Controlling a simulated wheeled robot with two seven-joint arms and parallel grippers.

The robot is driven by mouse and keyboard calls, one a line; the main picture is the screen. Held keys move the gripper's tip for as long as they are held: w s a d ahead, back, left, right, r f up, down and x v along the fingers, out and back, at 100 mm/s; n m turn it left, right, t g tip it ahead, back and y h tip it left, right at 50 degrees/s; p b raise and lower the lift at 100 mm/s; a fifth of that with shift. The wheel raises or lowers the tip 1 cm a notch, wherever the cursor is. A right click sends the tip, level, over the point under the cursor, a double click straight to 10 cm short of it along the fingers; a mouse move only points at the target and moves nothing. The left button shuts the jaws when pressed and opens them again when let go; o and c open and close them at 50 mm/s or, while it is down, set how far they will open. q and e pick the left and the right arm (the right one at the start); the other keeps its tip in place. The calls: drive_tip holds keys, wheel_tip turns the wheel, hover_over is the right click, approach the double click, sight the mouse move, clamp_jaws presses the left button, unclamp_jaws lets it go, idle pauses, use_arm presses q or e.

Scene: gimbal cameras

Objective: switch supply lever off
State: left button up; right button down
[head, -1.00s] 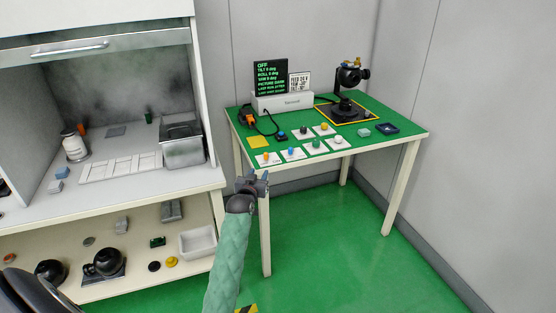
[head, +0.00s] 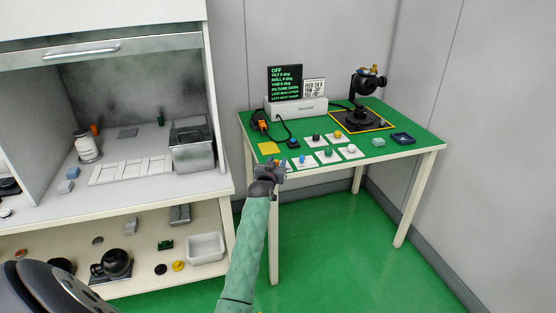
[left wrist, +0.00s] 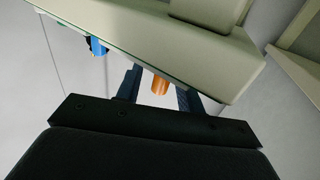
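On the green table (head: 413,146), a black and orange device (head: 259,122) with a black cable stands at the left; it may carry the supply lever, but it is too small to tell. A black display (head: 285,82) reads OFF at the top, above a white box (head: 297,108). My right gripper is not in view.
A camera on a black gimbal stand (head: 366,95) is at the back right of the table. Cards with knobs, such as a green one (head: 328,152), lie in front. A white bench (head: 215,185) with a steel container (head: 192,147) stands left. Green floor is clear at right.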

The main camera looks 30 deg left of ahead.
use_arm(q)
drive_tip(key=shift+x, duration=0.9)
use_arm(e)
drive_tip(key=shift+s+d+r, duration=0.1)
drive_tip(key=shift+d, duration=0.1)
use_arm(q)
clamp_jaws()
drive_tip(key=shift+s+a+m+h, duration=0.1)
drive_tip(key=shift+m+h, duration=0.3)
drive_tip(key=shift+h, duration=0.2)
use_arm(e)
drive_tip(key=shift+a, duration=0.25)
use_arm(q)
drive_tip(key=shift+h, duration=0.3)
drive_tip(key=shift+m+t+h+b, duration=0.3)
drive_tip(key=shift+m+h+b, duration=0.15)
drive_tip(key=shift+m+h, duration=0.15)
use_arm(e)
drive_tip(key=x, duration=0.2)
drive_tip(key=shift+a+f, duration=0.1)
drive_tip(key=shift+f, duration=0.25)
